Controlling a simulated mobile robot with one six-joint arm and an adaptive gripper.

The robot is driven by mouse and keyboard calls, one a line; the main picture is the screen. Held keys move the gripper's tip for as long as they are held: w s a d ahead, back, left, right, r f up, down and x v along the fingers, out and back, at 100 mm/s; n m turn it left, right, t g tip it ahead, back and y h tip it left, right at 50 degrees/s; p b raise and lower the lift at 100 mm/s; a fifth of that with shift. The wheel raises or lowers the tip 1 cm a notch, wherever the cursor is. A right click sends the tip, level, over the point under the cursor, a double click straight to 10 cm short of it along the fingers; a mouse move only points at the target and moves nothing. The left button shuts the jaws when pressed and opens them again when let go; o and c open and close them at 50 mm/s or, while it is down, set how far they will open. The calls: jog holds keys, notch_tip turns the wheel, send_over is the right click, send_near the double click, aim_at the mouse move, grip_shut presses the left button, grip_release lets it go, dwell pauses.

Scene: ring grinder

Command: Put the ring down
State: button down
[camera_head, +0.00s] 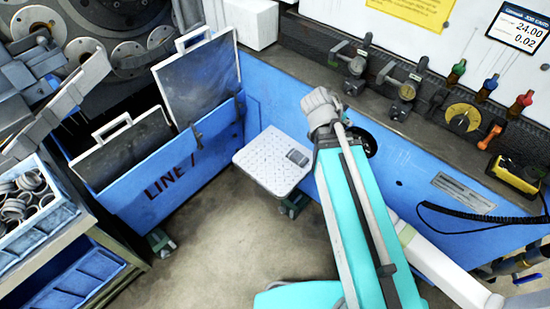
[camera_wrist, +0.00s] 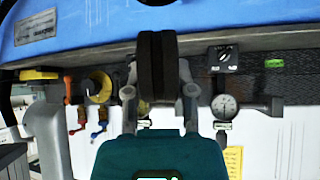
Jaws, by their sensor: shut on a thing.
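In the wrist view my gripper (camera_wrist: 158,85) has its two grey fingers closed on a dark ring (camera_wrist: 158,65), seen nearly edge-on between them. The ring is held up in front of the machine's blue front and its shelf. In the head view my arm covers the gripper. A dark round shape (camera_head: 367,143) shows just right of my arm against the blue panel; I cannot tell if it is the ring. Several grey rings (camera_head: 22,196) lie in a blue bin (camera_head: 45,222) at the left.
A pale square plate (camera_head: 262,171) with a small grey pad stands left of my arm, against the blue panel. Gauges (camera_head: 407,92) and coloured handles (camera_head: 488,85) line the ledge. The floor (camera_head: 215,245) is clear.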

jog(key=w+a+f+n+b, duration=0.1)
jog(key=a+f+b, duration=0.4)
jog(key=f+b, duration=0.4)
jog(key=w+a+f+n+y+b, duration=0.1)
jog(key=w+a+f+b, duration=0.1)
jog(key=a+f+b, duration=0.4)
jog(key=w+a+f+t+b, duration=0.1)
jog(key=a+f+b, duration=0.5)
jog(key=f+b, duration=0.8)
jog(key=shift+w+a+f+n+y, duration=0.2)
jog(key=shift+w+f+n+y, duration=0.25)
jog(key=shift+w, duration=0.2)
jog(key=b, duration=1)
send_over(278, 158)
notch_tip(278, 158, down, 9)
jog(key=shift+w+f, duration=0.1)
